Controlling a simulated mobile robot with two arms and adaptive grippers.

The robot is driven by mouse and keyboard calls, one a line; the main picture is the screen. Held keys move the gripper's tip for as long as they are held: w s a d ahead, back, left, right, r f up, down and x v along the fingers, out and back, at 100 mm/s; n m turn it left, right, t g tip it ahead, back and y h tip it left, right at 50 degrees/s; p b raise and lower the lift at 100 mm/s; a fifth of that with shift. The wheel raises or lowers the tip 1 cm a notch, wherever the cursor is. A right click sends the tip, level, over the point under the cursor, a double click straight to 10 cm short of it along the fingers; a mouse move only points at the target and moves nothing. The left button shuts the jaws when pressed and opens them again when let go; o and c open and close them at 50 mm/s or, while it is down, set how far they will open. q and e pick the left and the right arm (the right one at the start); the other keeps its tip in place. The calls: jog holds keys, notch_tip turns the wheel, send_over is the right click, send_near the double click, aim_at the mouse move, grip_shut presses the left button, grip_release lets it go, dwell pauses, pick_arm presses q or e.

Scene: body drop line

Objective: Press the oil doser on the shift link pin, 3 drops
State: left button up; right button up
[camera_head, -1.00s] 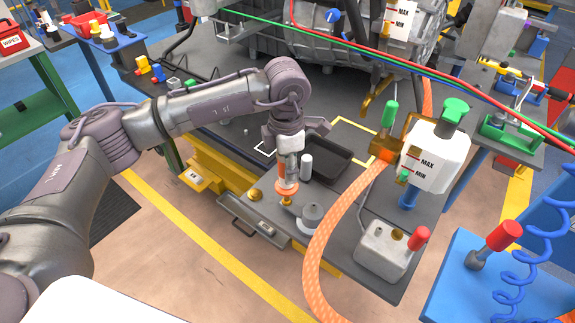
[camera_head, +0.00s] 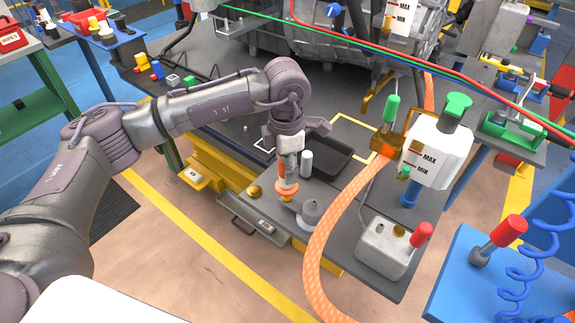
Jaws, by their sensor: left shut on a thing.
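My left gripper (camera_head: 287,158) points down over the front of the grey bench and is shut on the oil doser (camera_head: 287,187), a small upright piece with an orange lower part. The doser's lower end is at the small fixture beside the grey round knob (camera_head: 312,212). The shift link pin seems to be directly beneath the doser and is hidden by it. I cannot tell whether the tip touches the pin, and no drops are visible. My right gripper is not in view.
A dark tray (camera_head: 338,165) and a pale cylinder (camera_head: 306,162) are just right of the gripper. A thick orange hose (camera_head: 325,225) arches close on the right. A white reservoir (camera_head: 437,152) and a grey box with a red knob (camera_head: 383,250) stand farther right.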

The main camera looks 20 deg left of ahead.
pick_arm(q)
jog(key=shift+r+p, duration=0.55)
jog(key=shift+r, duration=0.95)
